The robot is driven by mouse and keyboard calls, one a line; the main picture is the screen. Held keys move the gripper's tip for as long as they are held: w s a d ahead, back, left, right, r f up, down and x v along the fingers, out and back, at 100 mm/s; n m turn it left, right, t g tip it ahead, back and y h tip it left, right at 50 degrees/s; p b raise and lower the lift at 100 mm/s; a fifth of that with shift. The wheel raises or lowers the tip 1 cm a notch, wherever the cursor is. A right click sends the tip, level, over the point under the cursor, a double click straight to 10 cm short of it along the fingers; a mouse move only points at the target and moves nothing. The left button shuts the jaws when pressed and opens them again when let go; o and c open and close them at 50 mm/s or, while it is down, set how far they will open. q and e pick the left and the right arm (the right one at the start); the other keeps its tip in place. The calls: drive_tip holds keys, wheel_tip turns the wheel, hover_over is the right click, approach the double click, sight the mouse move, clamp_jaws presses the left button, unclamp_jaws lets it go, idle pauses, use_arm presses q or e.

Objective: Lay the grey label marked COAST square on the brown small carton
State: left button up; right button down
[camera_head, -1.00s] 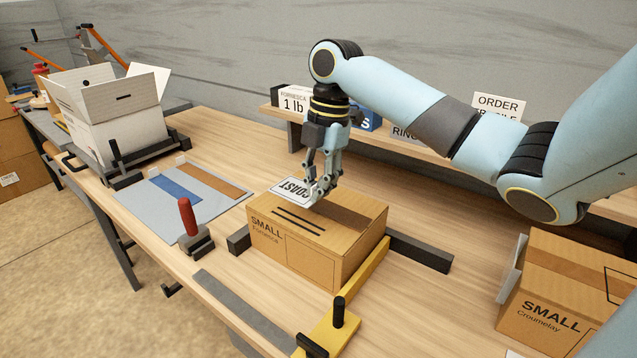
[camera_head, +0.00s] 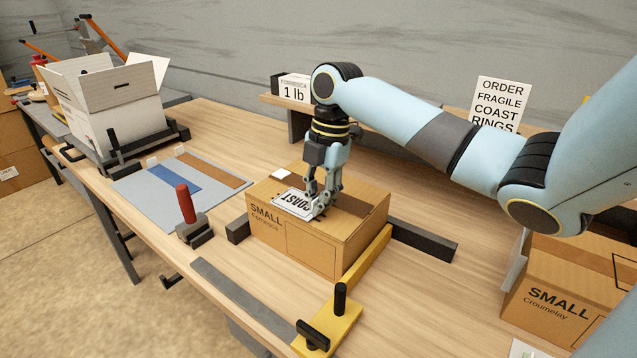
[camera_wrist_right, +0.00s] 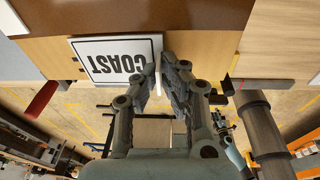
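The brown small carton (camera_head: 345,238), marked SMALL, sits closed on the bench, a dark tape-like strip across its top. The grey-white label marked COAST (camera_head: 293,203) is at the left part of the carton's top, its text upside down to the head camera. It lies on or just above the surface; I cannot tell which. My right gripper (camera_head: 318,211) points down over the carton, its fingertips closed on the label's right edge. The right wrist view shows the label (camera_wrist_right: 112,60) left of the fingertips (camera_wrist_right: 164,62). My left gripper is out of view.
Dark stop bars (camera_head: 425,243) and a yellow clamp (camera_head: 335,322) border the carton. A red-handled tool (camera_head: 187,206) and a grey mat (camera_head: 150,200) are left, an open white box (camera_head: 110,110) beyond. Another SMALL carton (camera_head: 555,300) stands right. An order sign (camera_head: 498,104) is behind.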

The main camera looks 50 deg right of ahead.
drive_tip(key=shift+f, duration=0.25)
idle(0.4)
drive_tip(key=c, duration=1.4)
unclamp_jaws()
wheel_tip(320, 180, up, 12)
drive_tip(key=d, duration=0.2)
drive_tip(key=shift+s, duration=0.3)
drive_tip(key=shift+a, duration=0.1)
